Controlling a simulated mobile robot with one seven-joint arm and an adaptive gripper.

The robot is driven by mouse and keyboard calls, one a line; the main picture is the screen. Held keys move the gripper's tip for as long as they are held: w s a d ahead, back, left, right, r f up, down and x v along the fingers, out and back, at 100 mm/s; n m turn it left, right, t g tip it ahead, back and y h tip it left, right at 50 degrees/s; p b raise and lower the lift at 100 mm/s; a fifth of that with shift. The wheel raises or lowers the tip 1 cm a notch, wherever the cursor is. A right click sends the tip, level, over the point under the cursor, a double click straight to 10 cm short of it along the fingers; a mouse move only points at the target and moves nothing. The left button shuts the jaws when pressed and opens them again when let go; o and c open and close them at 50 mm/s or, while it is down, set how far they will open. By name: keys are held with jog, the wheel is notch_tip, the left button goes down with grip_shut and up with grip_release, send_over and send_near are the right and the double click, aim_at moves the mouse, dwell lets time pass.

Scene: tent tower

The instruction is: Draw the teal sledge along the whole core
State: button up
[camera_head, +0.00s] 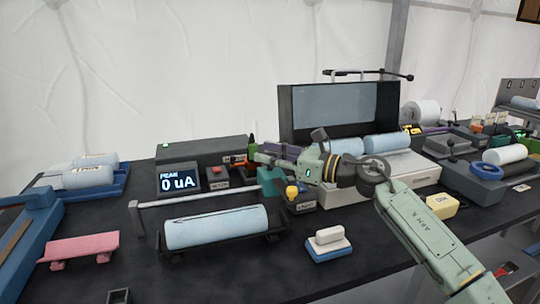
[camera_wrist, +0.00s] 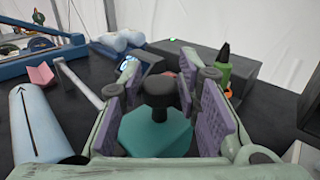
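The teal sledge (camera_head: 271,181) sits at the right end of a grey rail (camera_head: 205,193). In the wrist view the sledge (camera_wrist: 155,135) carries a black knob (camera_wrist: 160,92). My gripper (camera_wrist: 163,98) is open, with purple pads on both sides of the knob and a visible gap at each side. In the head view my gripper (camera_head: 270,158) is over the sledge and hides its top. The pale blue core (camera_head: 217,227) lies in a dark cradle in front of the rail; it also shows at the left of the wrist view (camera_wrist: 36,122).
A display box (camera_head: 178,180) reads "PEAK 0 uA" behind the rail. A yellow knob (camera_head: 292,192) stands close right of the sledge. A blue-and-white block (camera_head: 328,243) and a pink bench (camera_head: 80,248) stand in front. A dark open case (camera_head: 340,110) stands behind my arm.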

grip_shut()
dwell(0.3)
